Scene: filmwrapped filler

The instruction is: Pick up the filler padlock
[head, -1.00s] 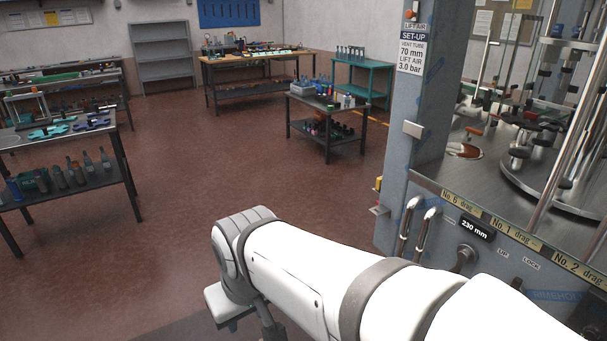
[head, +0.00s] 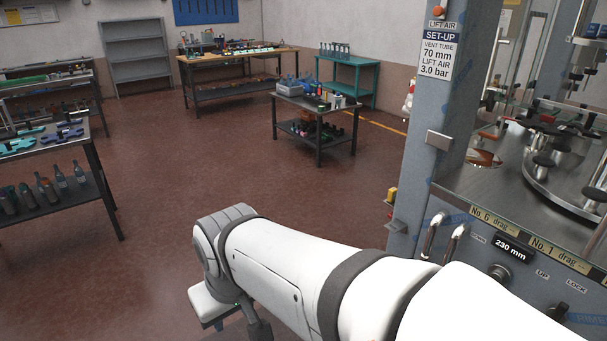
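The filler (head: 440,150) is a grey machine on the right, with a column, a metal deck and a front panel. A small yellow piece (head: 391,194) sits on a bracket at the left side of its column. It may be the padlock, but it is too small to tell. My white arm reaches across the bottom of the view, left of and below the filler panel.
The filler's panel has two bar handles (head: 434,235) and a knob (head: 499,273). A low dark table (head: 318,110) stands ahead, and a workbench (head: 100,165) with bottles on its lower shelf is at the left. The red-brown floor (head: 190,165) between them is clear.

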